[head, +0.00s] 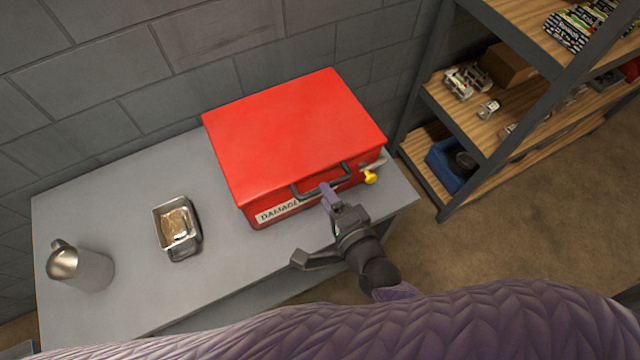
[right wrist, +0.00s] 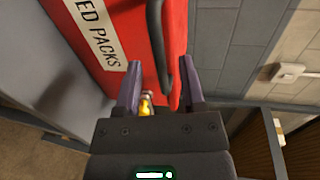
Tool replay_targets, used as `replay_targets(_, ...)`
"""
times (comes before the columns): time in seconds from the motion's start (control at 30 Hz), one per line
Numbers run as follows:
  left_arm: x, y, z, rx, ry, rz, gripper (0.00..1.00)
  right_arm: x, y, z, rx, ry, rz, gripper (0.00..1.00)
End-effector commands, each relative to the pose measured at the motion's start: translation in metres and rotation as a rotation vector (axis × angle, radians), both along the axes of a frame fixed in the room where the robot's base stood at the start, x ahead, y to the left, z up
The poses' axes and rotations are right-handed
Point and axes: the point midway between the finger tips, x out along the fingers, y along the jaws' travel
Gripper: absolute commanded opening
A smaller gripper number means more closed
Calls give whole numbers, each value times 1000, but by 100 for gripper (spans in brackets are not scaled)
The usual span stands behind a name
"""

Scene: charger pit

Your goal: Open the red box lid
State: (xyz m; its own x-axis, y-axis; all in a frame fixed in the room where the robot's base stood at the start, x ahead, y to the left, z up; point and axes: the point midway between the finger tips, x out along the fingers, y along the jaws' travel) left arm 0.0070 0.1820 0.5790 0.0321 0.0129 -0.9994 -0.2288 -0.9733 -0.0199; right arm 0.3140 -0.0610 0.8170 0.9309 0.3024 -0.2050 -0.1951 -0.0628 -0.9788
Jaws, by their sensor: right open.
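The red box (head: 290,130) sits on the grey table with its flat lid shut. Its dark handle (head: 309,191) is on the front face, above a white label partly reading "DAMAG". My right gripper (head: 330,196) is at the front of the box by the handle, open. In the right wrist view, its two purple fingers (right wrist: 160,85) stand apart and the handle (right wrist: 157,40) reaches toward the gap between them. I cannot tell whether they touch it. A yellow-tipped part (head: 370,177) shows at the box's right front. My left gripper is not in view.
A metal tray (head: 160,213) with something pale inside and a metal flask (head: 88,268) stand on the grey table (head: 115,205), left of the box. A shelf unit (head: 455,200) with several items stands to the right. A block wall is behind.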

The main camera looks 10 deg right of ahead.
Motion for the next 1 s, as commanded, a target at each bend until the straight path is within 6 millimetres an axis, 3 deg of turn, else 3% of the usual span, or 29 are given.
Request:
replay_targets(0.2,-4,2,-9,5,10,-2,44,26,8,-7,-1,1,-1,51)
replay_targets(0.5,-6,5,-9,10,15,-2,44,29,9,-7,-3,1,1,51)
replay_targets(0.53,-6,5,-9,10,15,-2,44,29,9,-7,-3,1,1,49)
replay_targets(0.77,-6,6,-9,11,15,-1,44,29,9,-7,-3,1,1,0)
replay_targets(1.0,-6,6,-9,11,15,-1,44,29,9,-7,-4,1,1,0)
